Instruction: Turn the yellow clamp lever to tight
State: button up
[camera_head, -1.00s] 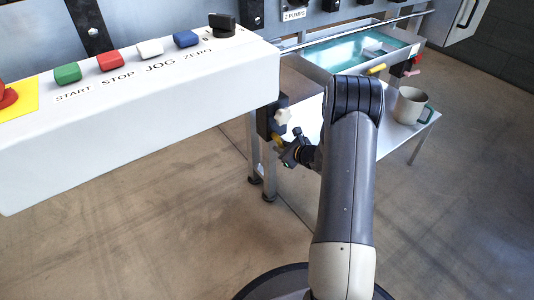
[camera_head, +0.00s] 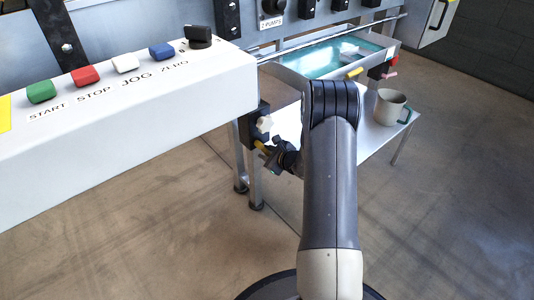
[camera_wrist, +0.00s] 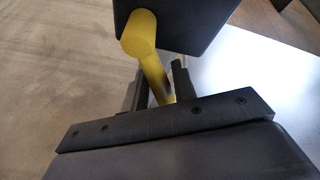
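The yellow clamp lever (camera_head: 260,146) sticks out from a dark block (camera_head: 250,137) under the right end of the white control panel. In the wrist view the lever (camera_wrist: 153,70) runs from its round yellow hub down between my two fingers. My gripper (camera_head: 270,156) is at the lever, and in the wrist view its dark fingers (camera_wrist: 160,85) stand on either side of it. A narrow gap shows beside the lever, so the fingers look open around it. The lever's far end is hidden low between the fingers.
A white star knob (camera_head: 265,124) sits just above the lever. The control panel (camera_head: 130,115) overhangs to the left. A teal-bottomed tray (camera_head: 325,62) lies behind. Floor is clear in front.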

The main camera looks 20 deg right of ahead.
jog(key=shift+o, duration=1.2)
jog(key=p+v, duration=0.3)
jog(key=v, duration=0.7)
jog(key=shift+s+r+p, duration=0.15)
jog(key=shift+s+p, duration=0.15)
jog(key=shift+s, duration=0.05)
jog(key=shift+d, duration=0.1)
